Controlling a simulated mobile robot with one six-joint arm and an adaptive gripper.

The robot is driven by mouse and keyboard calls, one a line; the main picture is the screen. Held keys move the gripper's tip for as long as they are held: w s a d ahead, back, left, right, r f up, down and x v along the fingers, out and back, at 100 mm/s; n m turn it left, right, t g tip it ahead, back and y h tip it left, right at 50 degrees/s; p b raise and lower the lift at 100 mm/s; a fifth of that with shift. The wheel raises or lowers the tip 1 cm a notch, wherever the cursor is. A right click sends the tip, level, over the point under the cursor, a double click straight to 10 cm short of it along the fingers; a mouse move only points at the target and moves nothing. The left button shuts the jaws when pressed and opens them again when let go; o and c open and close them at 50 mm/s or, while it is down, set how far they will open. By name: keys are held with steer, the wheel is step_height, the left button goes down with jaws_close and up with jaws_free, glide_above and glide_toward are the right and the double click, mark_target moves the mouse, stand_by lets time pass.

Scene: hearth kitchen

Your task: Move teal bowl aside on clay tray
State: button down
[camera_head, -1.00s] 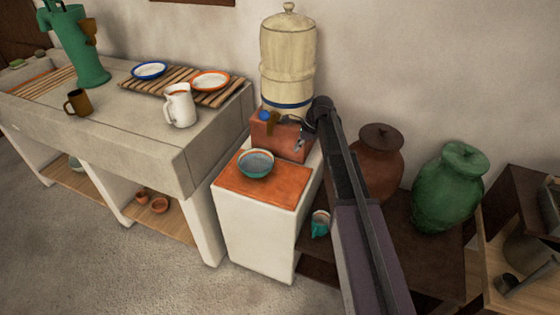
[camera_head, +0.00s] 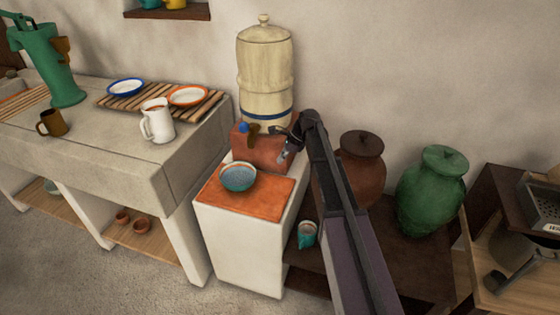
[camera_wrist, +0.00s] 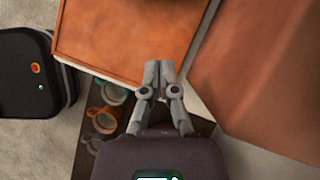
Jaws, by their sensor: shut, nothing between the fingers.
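The teal bowl (camera_head: 238,177) sits upright on the orange clay tray (camera_head: 262,202), toward the tray's back, in the head view. The tray covers the top of a white stand. My gripper (camera_head: 282,157) is behind and to the right of the bowl, apart from it, near the tray's back right. In the wrist view my gripper (camera_wrist: 158,68) is shut and empty, its fingertips over the edge of the clay tray (camera_wrist: 120,35). I cannot make out the bowl in the wrist view.
A cream water dispenser (camera_head: 266,75) stands on a red-brown block (camera_head: 262,151) right behind the tray. A brown jar (camera_head: 362,165) and a green jar (camera_head: 432,190) stand right. A teal-and-white cup (camera_head: 306,235) is lower down. The counter (camera_head: 130,175) lies left.

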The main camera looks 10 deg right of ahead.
steer(key=shift+b+x, duration=3.45)
steer(key=shift+x, duration=0.8)
steer(key=shift+a+f, duration=0.15)
steer(key=shift+f, duration=0.05)
steer(key=shift+a+r, duration=0.15)
steer(key=shift+a, duration=1.65)
